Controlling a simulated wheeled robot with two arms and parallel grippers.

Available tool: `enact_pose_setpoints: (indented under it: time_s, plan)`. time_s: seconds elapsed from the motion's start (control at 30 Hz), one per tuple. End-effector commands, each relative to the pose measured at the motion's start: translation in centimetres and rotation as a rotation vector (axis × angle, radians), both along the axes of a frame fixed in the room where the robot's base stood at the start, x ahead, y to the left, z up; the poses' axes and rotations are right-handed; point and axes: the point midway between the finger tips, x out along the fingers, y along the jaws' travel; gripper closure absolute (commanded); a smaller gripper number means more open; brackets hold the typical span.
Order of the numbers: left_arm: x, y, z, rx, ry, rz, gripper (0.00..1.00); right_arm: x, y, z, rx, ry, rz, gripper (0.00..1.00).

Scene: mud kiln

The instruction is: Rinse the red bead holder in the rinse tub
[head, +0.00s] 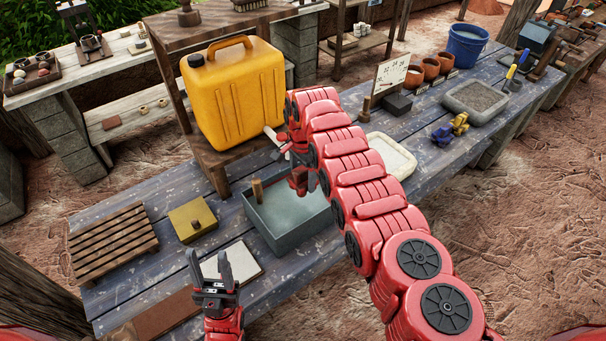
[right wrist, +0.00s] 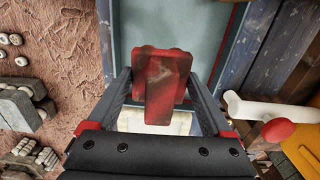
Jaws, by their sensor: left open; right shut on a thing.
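My right gripper (right wrist: 163,85) is shut on the red bead holder (right wrist: 162,72), its jaws on either side of it. Brownish smears show on the holder's face. In the head view the holder (head: 298,184) hangs over the grey-blue rinse tub (head: 268,232); I cannot tell whether it touches the water. The tub's pale interior also shows behind it in the right wrist view (right wrist: 202,22). My right arm hides the tub's right part. My left gripper (head: 212,271) is open and empty, fingers up, by a white tile (head: 240,262) in front of the tub.
A yellow jerrycan (head: 235,95) with a tap stands on a raised shelf behind the tub, close to my right gripper. A yellow box (head: 193,221) and slatted rack (head: 112,245) lie left. A white tray (head: 390,155), blue holder (head: 441,136) and yellow holder (head: 460,123) lie right.

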Motion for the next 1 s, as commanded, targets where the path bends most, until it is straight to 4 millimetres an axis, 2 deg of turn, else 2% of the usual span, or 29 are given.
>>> enact_pose_setpoints:
  time_s: [0.03,0.3,1.0]
  plan:
    - [0.0,0.0,-0.9,0.0,0.0,0.0,0.5,0.0,0.0,-1.0,0.0,0.0,0.0,0.6]
    - [0.0,0.0,-3.8,0.0,0.0,0.0,0.5,0.0,0.0,-4.0,0.0,0.001,0.001,0.6]
    - [0.0,0.0,-10.7,0.0,0.0,0.0,0.5,0.0,0.0,-11.2,0.0,0.0,0.002,0.6]
